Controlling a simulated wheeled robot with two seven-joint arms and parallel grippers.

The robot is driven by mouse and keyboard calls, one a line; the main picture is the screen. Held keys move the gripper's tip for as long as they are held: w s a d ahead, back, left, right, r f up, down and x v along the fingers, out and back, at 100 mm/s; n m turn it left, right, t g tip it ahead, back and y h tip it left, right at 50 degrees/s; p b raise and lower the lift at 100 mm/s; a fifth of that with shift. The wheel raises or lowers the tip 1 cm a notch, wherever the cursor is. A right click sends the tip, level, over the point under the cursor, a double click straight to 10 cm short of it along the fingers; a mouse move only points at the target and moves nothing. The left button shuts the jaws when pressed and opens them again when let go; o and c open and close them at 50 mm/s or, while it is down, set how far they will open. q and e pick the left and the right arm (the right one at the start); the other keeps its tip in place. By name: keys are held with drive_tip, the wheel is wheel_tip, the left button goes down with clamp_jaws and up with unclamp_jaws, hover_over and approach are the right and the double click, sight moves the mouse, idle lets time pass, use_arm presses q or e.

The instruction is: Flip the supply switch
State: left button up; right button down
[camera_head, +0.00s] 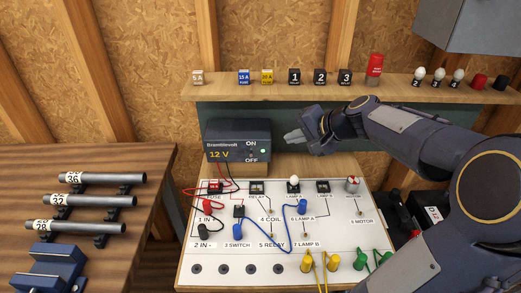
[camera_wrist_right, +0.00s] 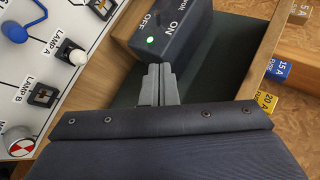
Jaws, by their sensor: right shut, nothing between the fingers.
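The dark supply box (camera_head: 225,142), marked "Bramblevolt" and "12 V", stands behind the white circuit board. Its ON and OFF labels are on its right part, with a lit green lamp (camera_head: 263,151) beside them. The right wrist view also shows the supply (camera_wrist_right: 185,45) with the green lamp lit. My right gripper (camera_head: 289,137) is shut and empty, just right of the supply. In the wrist view its fingertips (camera_wrist_right: 160,72) are close to the box's edge; I cannot tell whether they touch. My left gripper is not in view.
The white board (camera_head: 335,235) carries wires, lamps, relay and motor below the supply. A shelf (camera_head: 215,91) above holds fuses, relays and bulbs. A side table (camera_head: 110,160) at left holds metal tubes and a blue vise. Yellow and green leads lie at the board's front right.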

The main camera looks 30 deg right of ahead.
approach(252, 153)
drive_tip(key=w+d+f, duration=0.2)
drive_tip(key=w, duration=0.2)
drive_tip(key=shift+w+a+f, duration=0.1)
drive_tip(key=shift+a+f, duration=0.2)
drive_tip(key=shift+a, duration=0.2)
drive_tip(key=shift+w+a+f, duration=0.15)
drive_tip(key=shift+a+f, duration=0.15)
drive_tip(key=shift+a, duration=0.2)
drive_tip(key=shift+w+a+f+p, duration=0.15)
drive_tip(key=shift+a+f+p, duration=0.15)
drive_tip(key=shift+a, duration=0.2)
